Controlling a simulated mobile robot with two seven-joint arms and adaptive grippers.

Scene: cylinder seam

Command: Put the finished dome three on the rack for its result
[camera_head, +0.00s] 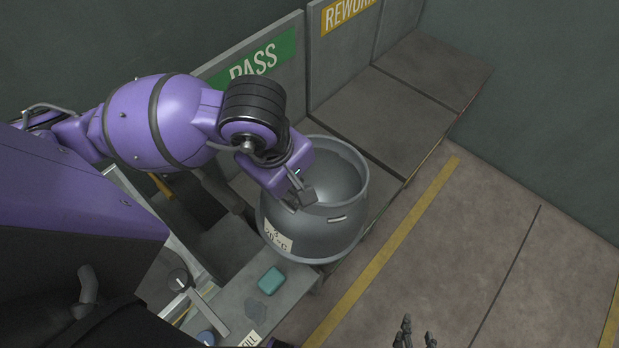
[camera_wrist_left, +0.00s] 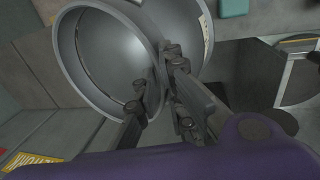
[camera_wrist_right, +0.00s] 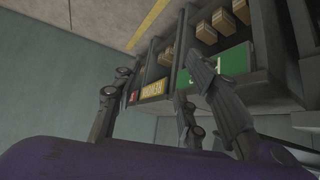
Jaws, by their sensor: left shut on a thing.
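The dome (camera_head: 335,235) is a grey, open-topped metal vessel with a label (camera_head: 278,238) that seems to read 20 °C; the mark above it is too small to be sure of. My left gripper (camera_head: 303,195) is shut on its near-left rim. The left wrist view shows the fingers (camera_wrist_left: 155,82) pinching the rim of the dome (camera_wrist_left: 105,45). The dome is at the rack's PASS bay, below the green PASS sign (camera_head: 262,60); I cannot tell whether it touches the rack. My right gripper (camera_head: 417,332) is open and empty (camera_wrist_right: 155,95), low at the picture's bottom edge.
The REWORK bay (camera_head: 375,112), with a yellow sign (camera_head: 345,12), is empty beyond a grey divider. A bench (camera_head: 240,305) with a teal block (camera_head: 271,280) is just in front of the dome. Yellow-lined floor (camera_head: 480,260) on the right is clear.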

